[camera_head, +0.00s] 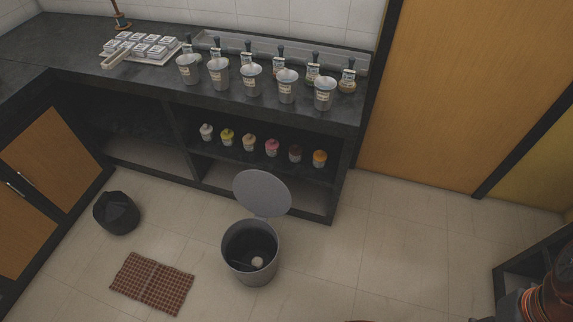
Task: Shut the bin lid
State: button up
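A round grey bin (248,263) stands on the tiled floor at the lower middle. Its lid (262,193) is open and tilted up on the far side, toward the counter. No gripper can be made out in the head view.
A dark counter (130,62) behind the bin bears several metal canisters and a tray. A shelf below holds small colored bottles. Floor to the right is clear (400,245).

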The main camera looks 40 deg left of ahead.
aim_at(263, 193)
jog(key=i, duration=3.05)
jog(key=u, duration=4.1)
